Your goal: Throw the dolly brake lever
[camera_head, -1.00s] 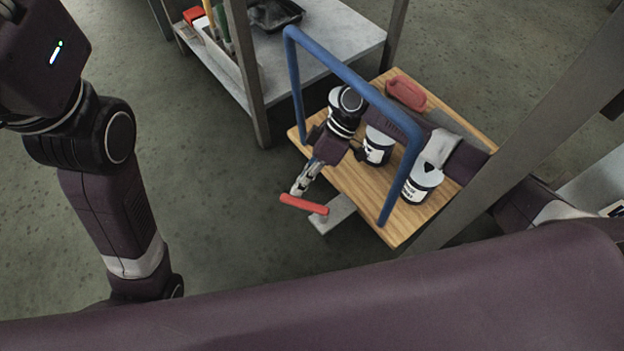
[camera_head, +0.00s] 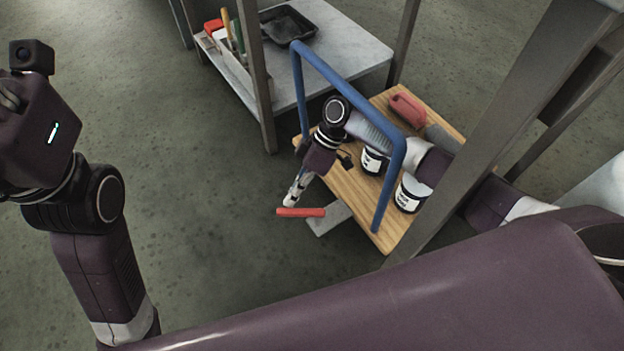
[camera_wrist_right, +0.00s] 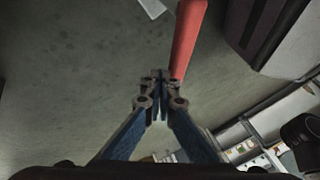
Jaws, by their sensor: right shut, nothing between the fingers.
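The dolly has a wooden deck (camera_head: 350,196) and a blue push handle (camera_head: 345,75). Its red brake lever (camera_head: 301,212) sticks out at the near left end, beside a grey plate (camera_head: 331,217). My right gripper (camera_head: 291,200) is shut and empty, with its tips right at the lever's left part. In the right wrist view the shut fingertips (camera_wrist_right: 160,78) lie close beside the end of the red lever (camera_wrist_right: 187,38); I cannot tell whether they touch. My left arm is at the left; its fingers are out of view.
A grey shelf (camera_head: 340,60) with a black tray (camera_head: 288,26) is behind. A grey post (camera_head: 480,130) stands close on the right. The floor left of the lever is clear.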

